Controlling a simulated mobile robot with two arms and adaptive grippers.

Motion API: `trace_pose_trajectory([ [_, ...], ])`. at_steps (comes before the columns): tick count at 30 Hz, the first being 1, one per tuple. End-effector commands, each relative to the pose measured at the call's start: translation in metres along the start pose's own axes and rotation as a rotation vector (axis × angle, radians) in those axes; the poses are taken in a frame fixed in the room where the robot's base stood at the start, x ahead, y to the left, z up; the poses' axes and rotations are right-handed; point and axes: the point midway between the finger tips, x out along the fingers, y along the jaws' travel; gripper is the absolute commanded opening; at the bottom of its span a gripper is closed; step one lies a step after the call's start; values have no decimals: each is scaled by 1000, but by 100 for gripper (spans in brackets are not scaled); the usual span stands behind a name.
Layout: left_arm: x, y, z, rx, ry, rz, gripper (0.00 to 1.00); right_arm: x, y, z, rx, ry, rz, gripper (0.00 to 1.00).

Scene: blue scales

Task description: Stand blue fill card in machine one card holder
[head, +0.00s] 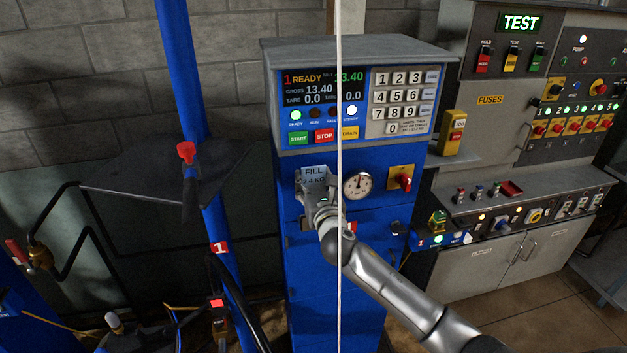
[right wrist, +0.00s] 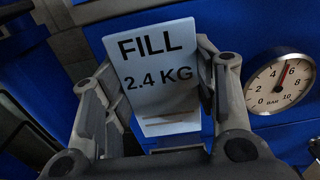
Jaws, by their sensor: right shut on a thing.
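The fill card (head: 314,175) is a pale blue-white plate with "FILL 2.4 KG" printed on it. It stands close to upright at the front of blue machine one (head: 300,240), left of the gauge. In the right wrist view the card (right wrist: 155,70) is between the fingers of my right gripper (right wrist: 160,90), which is shut on it. In the head view my right gripper (head: 315,197) covers the card's lower part. A pale ledge shows below the card in the wrist view; I cannot tell whether the card rests in the holder. My left gripper is not in view.
A round pressure gauge (head: 357,186) and a red switch (head: 404,181) sit right of the card. The display and keypad (head: 403,96) are above. A blue post (head: 185,80) with a red handle stands left. A control bench (head: 500,205) stands right.

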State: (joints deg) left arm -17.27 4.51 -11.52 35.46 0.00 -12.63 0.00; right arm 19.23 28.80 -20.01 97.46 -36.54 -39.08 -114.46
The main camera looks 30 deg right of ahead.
Motion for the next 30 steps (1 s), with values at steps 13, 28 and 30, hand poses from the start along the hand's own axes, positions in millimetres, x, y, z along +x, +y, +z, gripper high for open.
trace_pose_trajectory([
  [13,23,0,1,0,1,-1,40,0,0,-32,0,1,0,32],
  [28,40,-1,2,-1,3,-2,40,0,0,-59,0,1,1,32],
  [30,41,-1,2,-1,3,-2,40,0,0,-61,1,1,1,32],
])
